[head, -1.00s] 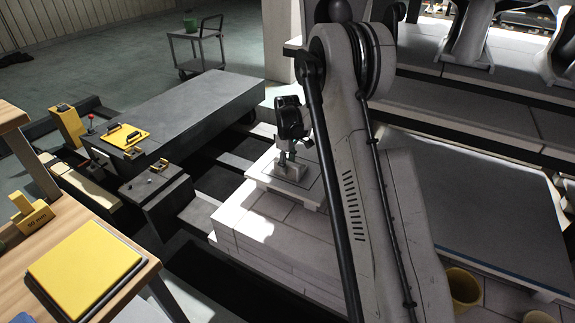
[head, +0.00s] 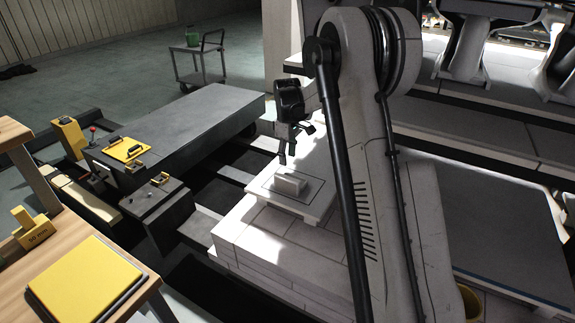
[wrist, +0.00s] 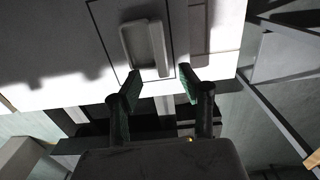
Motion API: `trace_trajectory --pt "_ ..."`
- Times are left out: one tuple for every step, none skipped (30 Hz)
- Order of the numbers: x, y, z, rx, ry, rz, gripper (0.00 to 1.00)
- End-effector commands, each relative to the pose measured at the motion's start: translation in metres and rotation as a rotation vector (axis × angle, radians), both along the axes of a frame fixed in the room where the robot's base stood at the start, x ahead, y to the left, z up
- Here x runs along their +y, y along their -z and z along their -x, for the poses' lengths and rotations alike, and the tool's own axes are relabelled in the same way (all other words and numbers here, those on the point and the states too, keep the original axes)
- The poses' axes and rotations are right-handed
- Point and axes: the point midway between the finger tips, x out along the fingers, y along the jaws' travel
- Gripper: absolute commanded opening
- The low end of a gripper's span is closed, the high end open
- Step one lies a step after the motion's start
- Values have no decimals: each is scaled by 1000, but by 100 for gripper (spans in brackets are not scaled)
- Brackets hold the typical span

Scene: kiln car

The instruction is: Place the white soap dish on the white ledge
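The white soap dish (head: 289,185) rests on the white ledge (head: 318,207), inside a dark outlined rectangle on its top. In the wrist view the soap dish (wrist: 146,46) shows as a shallow rounded rectangular tray, lying within the outline on the ledge (wrist: 40,60). My gripper (head: 288,157) is above the dish, apart from it. In the wrist view my gripper (wrist: 160,88) has its two green-padded fingers spread, with nothing between them. The dish lies beyond the fingertips.
My arm hides part of the block right of the ledge. A dark grey platform (head: 185,130) stands to the left, with a yellow plate (head: 125,149) on it. A wooden table (head: 25,290) with a yellow pad (head: 84,279) is at the front left. A yellow container (head: 470,298) is at lower right.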

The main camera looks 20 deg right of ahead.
Motion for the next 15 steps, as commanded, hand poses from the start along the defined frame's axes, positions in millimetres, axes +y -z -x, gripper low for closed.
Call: trace_trajectory --pt "0 -5 0 0 0 0 39" --pt "0 -7 0 0 0 0 39" --pt "0 -9 1 0 0 0 39" --pt "1 -11 1 -1 1 0 39" --pt "1 -13 1 -1 2 0 39" --pt "2 -16 3 -4 5 1 39" --pt "4 -19 4 -7 7 1 39" --pt "5 -23 6 -11 11 2 39" --pt "8 -30 9 -18 17 3 39" --pt "11 -35 12 -26 24 5 39" --pt "14 -42 16 -33 32 6 39" --pt "19 -52 22 -44 42 8 39" --pt "23 -59 26 -53 52 9 39" --pt "27 -66 31 -64 61 10 39" --pt "31 -76 37 -76 75 11 39"
